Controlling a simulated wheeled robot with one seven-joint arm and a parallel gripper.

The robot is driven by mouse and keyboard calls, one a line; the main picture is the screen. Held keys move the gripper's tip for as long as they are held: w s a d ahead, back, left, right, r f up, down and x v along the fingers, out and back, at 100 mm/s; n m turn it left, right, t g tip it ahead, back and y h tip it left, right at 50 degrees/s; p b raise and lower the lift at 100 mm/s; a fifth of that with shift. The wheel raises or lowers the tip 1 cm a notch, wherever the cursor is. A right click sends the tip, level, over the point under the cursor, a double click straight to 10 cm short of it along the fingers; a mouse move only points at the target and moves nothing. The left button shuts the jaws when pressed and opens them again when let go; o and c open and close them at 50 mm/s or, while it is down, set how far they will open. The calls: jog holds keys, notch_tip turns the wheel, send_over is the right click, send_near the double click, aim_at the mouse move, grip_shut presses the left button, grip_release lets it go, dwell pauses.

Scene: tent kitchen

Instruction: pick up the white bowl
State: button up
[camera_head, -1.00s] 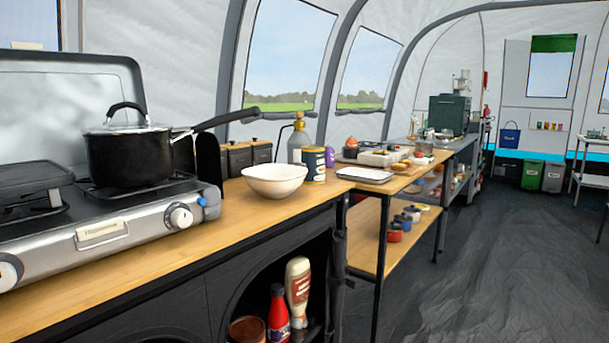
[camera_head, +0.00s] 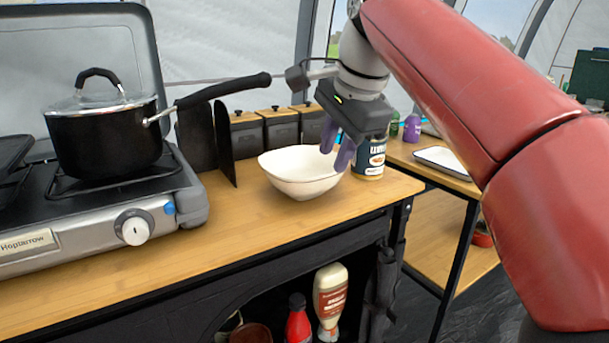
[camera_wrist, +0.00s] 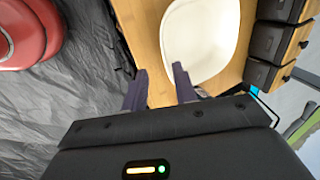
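The white bowl (camera_head: 300,180) stands upright on the wooden counter, to the right of the stove. It also shows in the wrist view (camera_wrist: 203,38), cut off by the top edge. My gripper (camera_head: 338,152) is at the bowl's right rim in the head view, pointing down. Its two purple fingers are apart with nothing held between them. In the wrist view, the fingers (camera_wrist: 160,84) straddle the near side of the bowl's rim, one tip at the rim and the other outside. I cannot tell whether either finger touches the bowl.
A labelled tin (camera_head: 369,160) stands close behind and right of the bowl. A black pot (camera_head: 105,140) sits on the stove, its long handle reaching toward the bowl. Dark canisters (camera_head: 282,128) line the back. Bare counter (camera_head: 235,232) lies in front of the bowl.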

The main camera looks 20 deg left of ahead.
aim_at(322, 177)
jog(key=b+x, duration=0.2)
jog(key=x, duration=0.5)
jog(key=shift+w+a+f+b, duration=0.25)
jog(key=shift+a+b, duration=0.05)
grip_shut()
jog(key=shift+r, duration=0.1)
